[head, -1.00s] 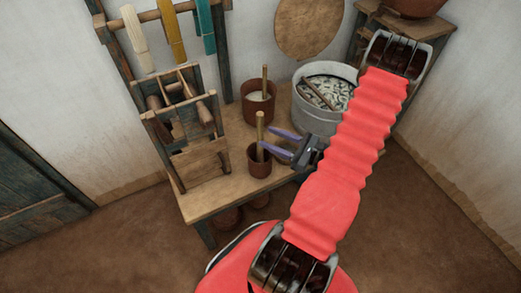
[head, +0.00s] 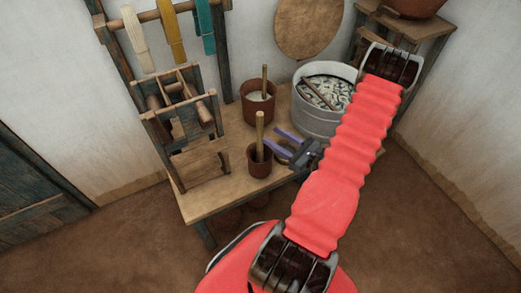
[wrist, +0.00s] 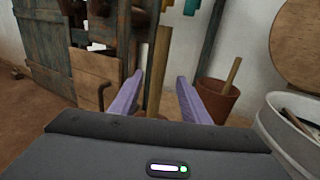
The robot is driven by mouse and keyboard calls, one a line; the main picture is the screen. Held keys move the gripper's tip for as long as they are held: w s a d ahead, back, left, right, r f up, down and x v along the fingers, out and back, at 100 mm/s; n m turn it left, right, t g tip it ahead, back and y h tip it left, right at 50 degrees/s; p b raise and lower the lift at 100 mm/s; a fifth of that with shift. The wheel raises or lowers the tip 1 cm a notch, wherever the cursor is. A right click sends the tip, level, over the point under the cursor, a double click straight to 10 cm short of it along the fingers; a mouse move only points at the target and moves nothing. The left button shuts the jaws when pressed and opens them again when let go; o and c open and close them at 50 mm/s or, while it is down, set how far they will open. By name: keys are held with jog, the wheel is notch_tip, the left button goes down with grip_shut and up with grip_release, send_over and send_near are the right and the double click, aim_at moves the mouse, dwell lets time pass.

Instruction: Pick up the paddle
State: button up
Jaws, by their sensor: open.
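A light wooden stick, which looks like the paddle's handle (head: 260,131), stands upright in a small brown pot (head: 259,163) at the table's front. Its lower end is hidden in the pot. My gripper (head: 271,138) is open just right of the stick, its two purple fingers pointing toward it. In the wrist view the stick (wrist: 159,70) shows between the fingers of my gripper (wrist: 160,78), with room on both sides. I cannot tell whether the fingertips have reached it in depth.
Behind stands another brown pot (head: 258,110) with a similar stick. A grey tub (head: 315,125) with a stick lying in it is on the right. A wooden frame (head: 200,160) stands left on the table (head: 215,202).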

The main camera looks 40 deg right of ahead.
jog(key=shift+w+a, duration=0.2)
jog(key=shift+w, duration=1.2)
jog(key=shift+w+a, duration=0.2)
jog(key=shift+w, duration=1.15)
jog(key=w, duration=0.3)
jog(key=w+a, duration=0.1)
jog(key=w, duration=0.1)
jog(key=shift+r, duration=0.2)
jog(key=shift+c, duration=0.5)
grip_shut()
jog(key=shift+r, duration=0.15)
notch_tip(320, 180, up, 18)
